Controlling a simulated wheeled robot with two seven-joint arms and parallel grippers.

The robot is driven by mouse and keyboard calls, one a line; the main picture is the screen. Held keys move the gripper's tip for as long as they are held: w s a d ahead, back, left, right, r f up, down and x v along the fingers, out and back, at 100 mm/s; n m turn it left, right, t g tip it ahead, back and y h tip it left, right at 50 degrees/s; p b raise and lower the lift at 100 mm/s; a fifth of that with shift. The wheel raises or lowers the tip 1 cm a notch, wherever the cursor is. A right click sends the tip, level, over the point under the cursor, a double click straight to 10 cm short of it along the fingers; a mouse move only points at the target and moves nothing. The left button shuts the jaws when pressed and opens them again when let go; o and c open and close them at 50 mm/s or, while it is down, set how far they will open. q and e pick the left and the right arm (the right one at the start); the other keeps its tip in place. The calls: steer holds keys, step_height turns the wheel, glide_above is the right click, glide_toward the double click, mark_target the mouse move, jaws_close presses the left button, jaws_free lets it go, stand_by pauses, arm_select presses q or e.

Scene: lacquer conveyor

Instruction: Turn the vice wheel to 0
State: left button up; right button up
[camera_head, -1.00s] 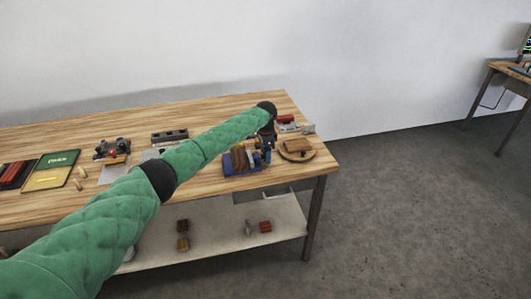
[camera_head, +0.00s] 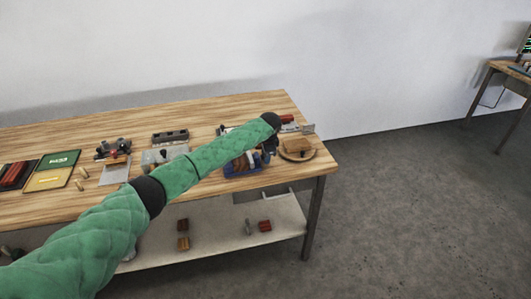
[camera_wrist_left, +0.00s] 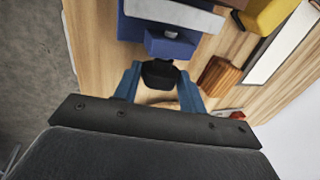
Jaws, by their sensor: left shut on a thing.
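My left gripper (camera_head: 267,156) is low over the right end of the workbench, beside a blue fixture (camera_head: 243,170), and my arm partly covers both. In the left wrist view, the blue fingers of my left gripper (camera_wrist_left: 160,88) stand on either side of a small black piece (camera_wrist_left: 160,74) and are shut on it. The black piece is next to a blue body (camera_wrist_left: 168,46) with a grey plate on top. I cannot tell whether the black piece is the vice wheel, and no scale or number can be read. My right gripper is in neither view.
Red pieces (camera_head: 287,119) lie behind. A black-topped fixture (camera_head: 170,136) and a green-and-yellow board (camera_head: 58,160) are further left. Bare wood (camera_head: 210,190) shows in front.

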arm_select(q)
steer(key=shift+s+f+t+y, duration=0.1)
steer(key=shift+s+t+y, duration=0.05)
steer(key=shift+t, duration=0.4)
steer(key=shift+s+f+t+y, duration=0.1)
steer(key=shift+t+y, duration=0.05)
steer(key=shift+t, duration=0.4)
steer(key=shift+d+t+y, duration=0.1)
steer(key=shift+t+y, duration=0.2)
steer(key=shift+t, duration=0.3)
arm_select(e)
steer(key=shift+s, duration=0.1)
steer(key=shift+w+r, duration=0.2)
arm_select(q)
steer(key=o, duration=1)
steer(key=shift+c, duration=0.2)
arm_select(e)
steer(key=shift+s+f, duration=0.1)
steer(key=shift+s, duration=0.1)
arm_select(q)
steer(key=shift+s+r, duration=0.1)
